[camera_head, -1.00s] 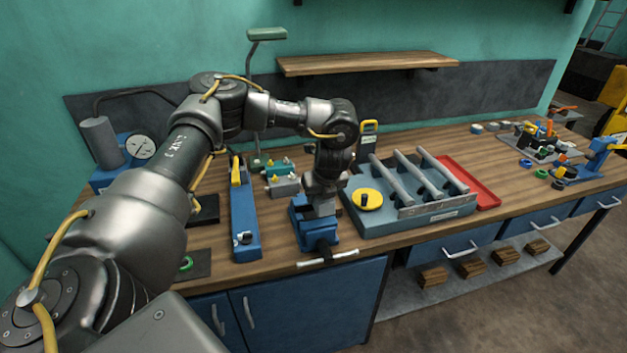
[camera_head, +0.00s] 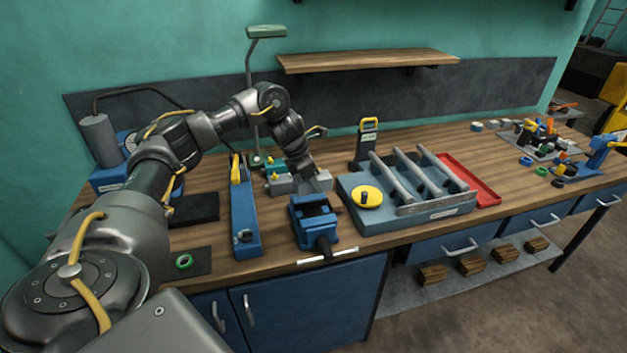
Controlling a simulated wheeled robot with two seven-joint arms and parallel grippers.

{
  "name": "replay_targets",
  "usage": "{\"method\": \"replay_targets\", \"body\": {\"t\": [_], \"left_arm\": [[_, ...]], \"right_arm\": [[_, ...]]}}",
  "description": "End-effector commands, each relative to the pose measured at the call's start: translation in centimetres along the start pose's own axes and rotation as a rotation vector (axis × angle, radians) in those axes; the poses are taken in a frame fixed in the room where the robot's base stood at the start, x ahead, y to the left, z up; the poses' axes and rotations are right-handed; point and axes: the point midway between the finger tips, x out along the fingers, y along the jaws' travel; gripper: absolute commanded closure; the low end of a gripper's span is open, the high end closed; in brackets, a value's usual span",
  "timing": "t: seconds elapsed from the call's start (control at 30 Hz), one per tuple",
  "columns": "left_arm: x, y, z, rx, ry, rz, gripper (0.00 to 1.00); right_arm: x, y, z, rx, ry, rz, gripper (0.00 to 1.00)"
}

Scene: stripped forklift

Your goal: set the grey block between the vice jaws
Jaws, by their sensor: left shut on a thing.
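The blue vice (camera_head: 316,232) stands at the front edge of the bench, with its handle hanging over the edge. Its jaws are apart, and the dark gap between them looks empty. My left gripper (camera_head: 308,181) is behind the vice, pointing down and shut on the grey block (camera_head: 323,181). The block is just behind the vice and apart from the jaws; the fingers hide part of it. I cannot tell whether it touches the bench. My right gripper is not in view.
Close left of the gripper are green and grey fixtures (camera_head: 280,186) with yellow knobs. A long blue tool (camera_head: 244,220) lies left of the vice. A grey-blue rack (camera_head: 412,218) with a yellow disc stands close on the right. A red tray (camera_head: 477,185) is beyond it.

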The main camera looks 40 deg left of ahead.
Motion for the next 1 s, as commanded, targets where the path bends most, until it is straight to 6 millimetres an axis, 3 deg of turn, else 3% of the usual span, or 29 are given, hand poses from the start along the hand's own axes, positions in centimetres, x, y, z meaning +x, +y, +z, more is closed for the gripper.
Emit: {"method": "replay_targets", "body": {"t": [0.47, 1.0], "left_arm": [[0.4, 0.0, -0.1, 0.053, -0.002, -0.02, 0.98], [4.5, 0.0, -1.8, 0.052, -0.002, -0.02, 0.98]], "right_arm": [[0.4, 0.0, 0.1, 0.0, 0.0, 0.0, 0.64], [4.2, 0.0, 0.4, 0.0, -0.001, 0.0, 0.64]]}}
